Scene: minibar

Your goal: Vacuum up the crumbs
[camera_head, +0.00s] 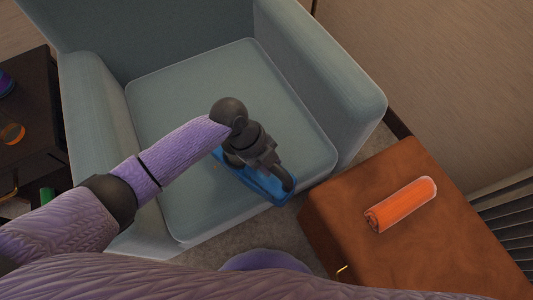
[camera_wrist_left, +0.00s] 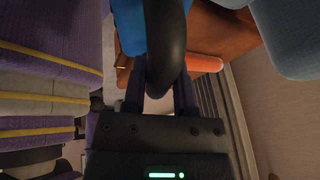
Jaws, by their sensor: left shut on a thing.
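A blue handheld vacuum (camera_head: 262,186) with a dark handle is over the front of the armchair's seat cushion in the head view. My left gripper (camera_head: 272,165) is shut on the vacuum's handle. In the left wrist view the dark curved handle (camera_wrist_left: 166,50) sits between the fingers, with the blue body (camera_wrist_left: 128,25) beside it. I cannot tell whether the vacuum touches the cushion. No crumbs can be made out on the visible seat cushion (camera_head: 190,85); the arm and the vacuum hide part of it. My right gripper is not in view.
The teal armchair (camera_head: 335,75) has raised arms on both sides. A brown leather ottoman or table (camera_head: 430,245) at the right bears an orange roll (camera_head: 400,204). A dark cabinet (camera_head: 35,115) stands at the left with small items on it.

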